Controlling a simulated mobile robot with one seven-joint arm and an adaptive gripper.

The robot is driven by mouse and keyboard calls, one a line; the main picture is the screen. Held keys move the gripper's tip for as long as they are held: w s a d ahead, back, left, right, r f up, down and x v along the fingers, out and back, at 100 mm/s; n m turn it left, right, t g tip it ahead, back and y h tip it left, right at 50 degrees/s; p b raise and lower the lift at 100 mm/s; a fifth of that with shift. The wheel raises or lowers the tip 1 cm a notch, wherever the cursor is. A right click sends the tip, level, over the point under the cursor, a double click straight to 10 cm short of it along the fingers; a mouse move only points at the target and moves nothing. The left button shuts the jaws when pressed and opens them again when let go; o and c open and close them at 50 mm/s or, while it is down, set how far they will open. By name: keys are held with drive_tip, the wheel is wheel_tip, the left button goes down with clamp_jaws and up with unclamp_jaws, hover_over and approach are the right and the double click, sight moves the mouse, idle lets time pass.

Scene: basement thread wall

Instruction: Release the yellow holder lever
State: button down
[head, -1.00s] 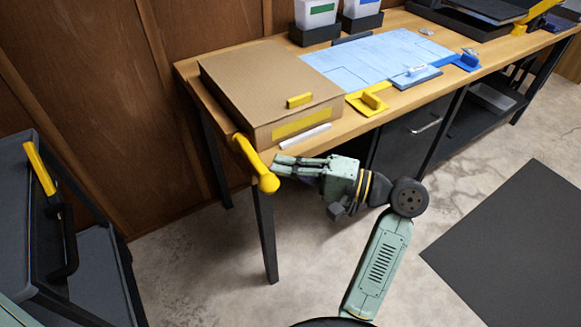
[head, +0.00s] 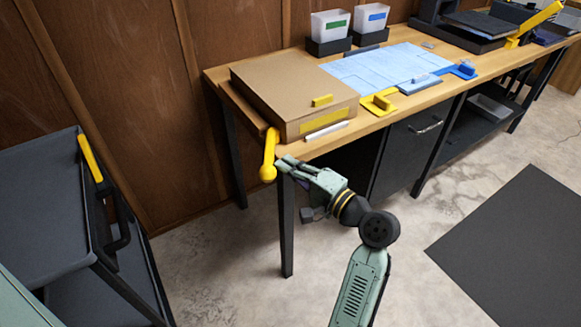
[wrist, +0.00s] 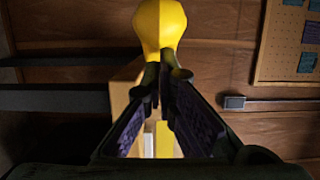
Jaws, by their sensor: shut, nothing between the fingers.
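The yellow holder lever (head: 269,155) is at the near left corner of the workbench and hangs down past its edge, with a round knob at its lower end. My gripper (head: 284,164) is just right of the knob, with its fingers pointing at it. In the wrist view the yellow knob (wrist: 160,25) fills the top middle, right ahead of my fingertips (wrist: 163,75). The fingertips are together with nothing between them. I cannot tell whether they touch the knob.
A flat cardboard box (head: 290,85) with yellow labels lies on the workbench (head: 335,148) above the lever. A dark cart (head: 60,215) with a yellow handle stands at the left. A dark bench leg (head: 286,225) is below my gripper.

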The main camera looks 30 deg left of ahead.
sight(271, 174)
drive_tip(key=shift+s+a+p, duration=0.3)
drive_tip(key=shift+s+a, duration=0.3)
drive_tip(key=shift+a, duration=0.2)
drive_tip(key=shift+s+a+p, duration=0.3)
drive_tip(key=shift+s+a, duration=0.3)
drive_tip(key=shift+a, duration=0.2)
